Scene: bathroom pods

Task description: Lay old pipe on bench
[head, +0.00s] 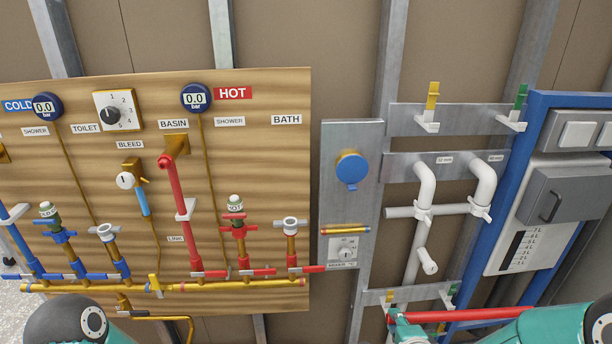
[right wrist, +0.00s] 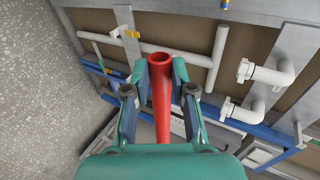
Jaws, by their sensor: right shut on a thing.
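My right gripper (head: 403,326) is at the lower right of the head view, below the white pipework. In the right wrist view its two fingers (right wrist: 160,75) are shut on a red pipe (right wrist: 161,100) with an open round end facing out. The same red pipe (head: 465,315) shows in the head view, running roughly level from the gripper to the right, in front of the wall frame. Part of it is hidden by my right arm. My left gripper is out of view; only a rounded joint of my left arm shows at lower left. No bench is visible.
A wooden board (head: 85,185) with red and blue valves, gauges and another red pipe (head: 185,215) stands at left. White pipes (head: 424,185) on metal rails and a grey panel (head: 337,200) are at centre right. A blue-framed unit (head: 537,220) is at far right. Speckled floor (right wrist: 45,95) shows open.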

